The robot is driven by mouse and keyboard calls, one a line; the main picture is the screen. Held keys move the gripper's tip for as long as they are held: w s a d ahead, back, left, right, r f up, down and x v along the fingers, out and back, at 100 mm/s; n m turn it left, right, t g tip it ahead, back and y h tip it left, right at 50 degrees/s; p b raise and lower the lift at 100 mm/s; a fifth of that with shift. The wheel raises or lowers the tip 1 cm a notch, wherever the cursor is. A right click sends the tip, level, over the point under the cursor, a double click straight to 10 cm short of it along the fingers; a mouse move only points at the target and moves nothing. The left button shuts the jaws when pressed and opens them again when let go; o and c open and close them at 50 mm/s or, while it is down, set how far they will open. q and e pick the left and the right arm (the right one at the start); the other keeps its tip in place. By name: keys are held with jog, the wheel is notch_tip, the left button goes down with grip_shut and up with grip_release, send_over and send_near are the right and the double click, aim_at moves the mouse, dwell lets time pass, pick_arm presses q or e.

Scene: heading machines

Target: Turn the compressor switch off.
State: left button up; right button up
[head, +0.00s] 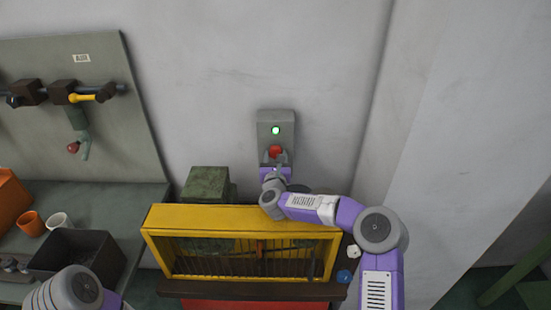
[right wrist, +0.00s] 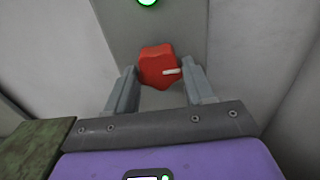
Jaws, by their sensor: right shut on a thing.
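The compressor switch is a red knob (head: 275,151) on a grey box (head: 264,126) on the wall, under a lit green lamp (head: 275,130). In the right wrist view the red knob (right wrist: 157,64) carries a white mark pointing right, and the green lamp (right wrist: 147,2) shows at the top edge. My right gripper (head: 275,157) is at the knob, and its two fingers stand on either side of it in the right wrist view (right wrist: 161,85). It is shut on the knob. Of my left arm only a rounded link shows at the bottom left; its gripper is out of view.
A yellow guard frame (head: 240,213) with dark bars stands below the switch. A green block (head: 206,185) is behind it. At left are a bench with a dark bin (head: 78,257), an orange cup (head: 31,223), a white cup (head: 59,221), and a board with an air valve (head: 82,98).

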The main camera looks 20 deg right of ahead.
jog(key=n+b, duration=0.3)
jog(key=n, duration=0.6)
jog(key=n+b, duration=0.4)
jog(key=n, duration=0.4)
jog(key=shift+s+d+r+n, duration=0.1)
jog(key=shift+d+r+n, duration=0.1)
jog(key=shift+n, duration=0.2)
dwell(0.5)
jog(key=o, duration=1.1)
jog(key=shift+c, duration=0.2)
jog(key=v, duration=0.7)
jog(key=shift+s+b, duration=0.3)
jog(key=shift+b, duration=0.05)
jog(key=shift+a, duration=0.1)
